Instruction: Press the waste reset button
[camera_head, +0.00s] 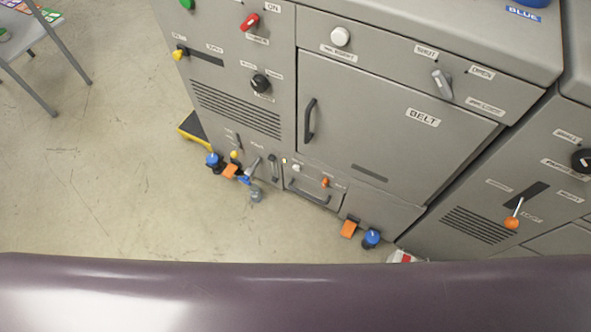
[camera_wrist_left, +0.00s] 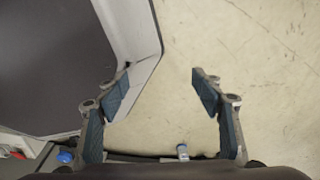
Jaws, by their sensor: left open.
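No button can be read as the waste reset button; most labels are too small. A large white round button (camera_head: 340,36) sits high on the grey machine front, above the BELT door. A small white button (camera_head: 284,161) sits low, by a drawer with a dark handle. A black knob (camera_head: 260,83) and a red switch (camera_head: 250,21) are on the left panel. My left gripper (camera_wrist_left: 163,110) shows in the left wrist view, open and empty, its fingers wide apart above the floor and beside a pale panel edge. Neither gripper shows in the head view.
The BELT door (camera_head: 395,105) has a dark handle. Low fittings with blue knobs (camera_head: 371,237) and orange pedals (camera_head: 349,228) stick out at the machine's foot. A yellow-edged step (camera_head: 192,127) stands at its left. The floor (camera_head: 110,170) at left is clear, apart from a table or chair.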

